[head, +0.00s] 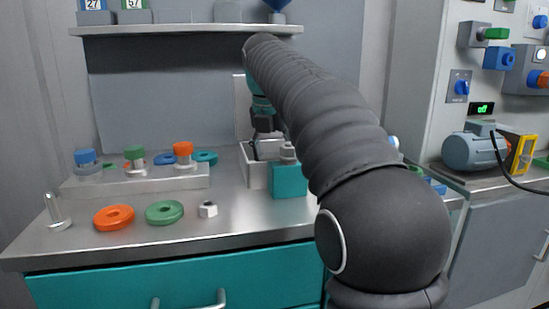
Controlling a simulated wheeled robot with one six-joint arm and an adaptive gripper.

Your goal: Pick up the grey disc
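My gripper (256,148) is small and dark in the head view. It points down at the white box (256,178) at the back of the steel bench, partly behind my own arm. I cannot tell whether its fingers are open or shut, or whether anything is between them. I cannot make out a separate grey disc for certain. The inside of the white box is mostly hidden.
An orange ring (98,222), a green ring (149,216) and a metal nut (208,209) lie on the front of the bench. A metal bolt (57,216) stands at left. Behind them, a grey rack (135,184) holds colour-capped vessels. A shelf (185,30) hangs above.

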